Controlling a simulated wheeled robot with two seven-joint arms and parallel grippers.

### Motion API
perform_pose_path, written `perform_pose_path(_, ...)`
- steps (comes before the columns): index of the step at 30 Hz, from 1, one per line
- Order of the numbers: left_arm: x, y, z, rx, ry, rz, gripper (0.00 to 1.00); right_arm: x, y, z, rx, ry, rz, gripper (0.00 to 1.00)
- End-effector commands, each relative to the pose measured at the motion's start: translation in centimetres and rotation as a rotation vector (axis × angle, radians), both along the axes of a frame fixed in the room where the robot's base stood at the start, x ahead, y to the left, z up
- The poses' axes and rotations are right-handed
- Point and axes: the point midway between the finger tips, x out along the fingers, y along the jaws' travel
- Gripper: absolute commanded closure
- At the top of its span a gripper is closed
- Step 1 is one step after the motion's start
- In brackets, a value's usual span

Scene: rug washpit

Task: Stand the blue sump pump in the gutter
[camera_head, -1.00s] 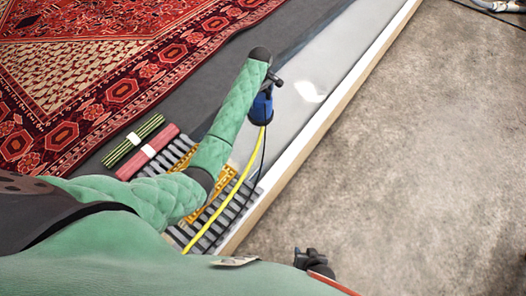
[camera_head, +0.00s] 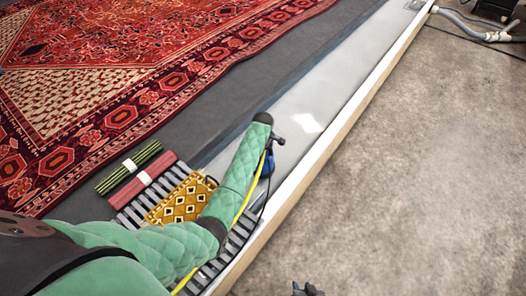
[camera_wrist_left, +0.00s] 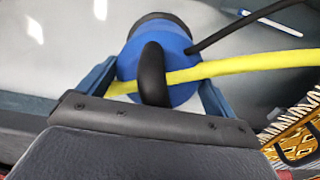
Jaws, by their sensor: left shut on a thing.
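The blue sump pump (camera_head: 268,164) has a black handle and a yellow hose; it also shows in the left wrist view (camera_wrist_left: 163,48). My left gripper (camera_head: 272,143) is shut on the pump, with its fingers on either side of the blue body and the handle between them. The pump is over the pale gutter (camera_head: 330,85), just beyond the slatted grating (camera_head: 242,232). I cannot tell whether its base touches the gutter floor. My right gripper (camera_head: 306,289) is only partly visible at the bottom edge; its jaws are unclear.
A large red rug (camera_head: 130,80) lies left. A pale curb (camera_head: 345,116) borders the gutter; the concrete floor right is mostly clear. A grey hose (camera_head: 470,24) lies far right.

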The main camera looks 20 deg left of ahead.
Motion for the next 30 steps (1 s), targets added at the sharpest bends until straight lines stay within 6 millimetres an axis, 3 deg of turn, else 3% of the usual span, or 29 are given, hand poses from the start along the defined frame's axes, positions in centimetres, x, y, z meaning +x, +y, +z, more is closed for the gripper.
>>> perform_pose_path(8, 0.2, 0.0, -1.1, 0.000, -0.004, 0.000, 0.79, 0.0, 0.0, -0.2, 0.000, 0.000, 0.000, 0.64)
perform_pose_path(16, 0.1, 0.0, -3.9, -0.001, -0.002, 0.000, 0.79, -0.1, 0.1, -0.8, 0.001, -0.001, -0.001, 0.64)
perform_pose_path(29, 0.2, 0.0, -4.2, 0.000, -0.004, 0.000, 0.79, -0.1, 0.1, -0.8, 0.001, 0.000, -0.001, 0.64)
perform_pose_path(30, 0.0, 0.0, -4.5, 0.000, -0.001, 0.000, 0.04, -0.1, 0.0, -0.9, 0.001, 0.000, -0.001, 0.64)
